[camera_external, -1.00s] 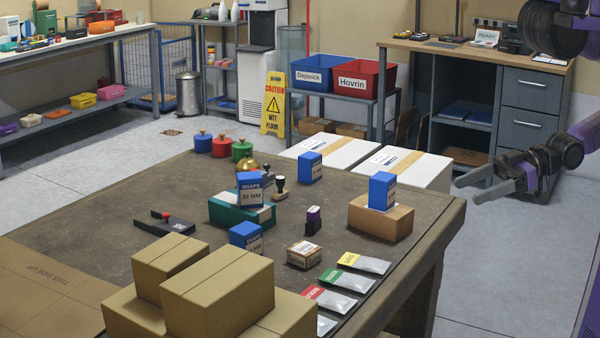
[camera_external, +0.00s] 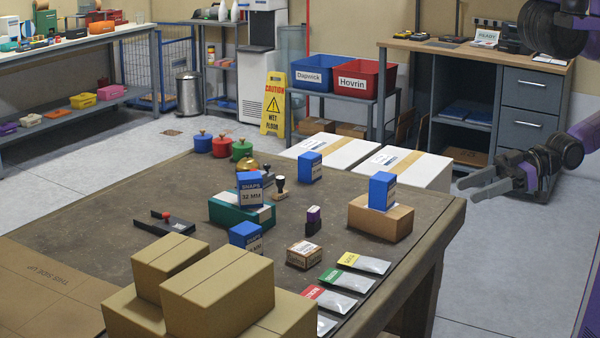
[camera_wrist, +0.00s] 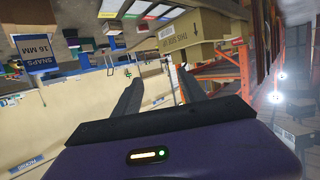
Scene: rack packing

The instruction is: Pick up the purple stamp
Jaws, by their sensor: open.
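The purple stamp (camera_external: 313,214) stands upright on the brown worktable (camera_external: 110,220), with a purple top and a black lower part. It is between the blue snaps boxes and the small brown carton. My gripper (camera_external: 464,191) is open and empty, off the right edge of the table and well apart from the stamp. In the wrist view my gripper's two fingers (camera_wrist: 158,85) are spread with nothing between them. I cannot make out the stamp in the wrist view.
Blue boxes (camera_external: 310,168) stand around the stamp, one on a teal box (camera_external: 228,212), one on a brown carton (camera_external: 380,222). A dark-handled stamp (camera_external: 279,188) stands behind it. Stacked cartons (camera_external: 217,290) fill the front. Packets (camera_external: 365,263) lie along the right edge.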

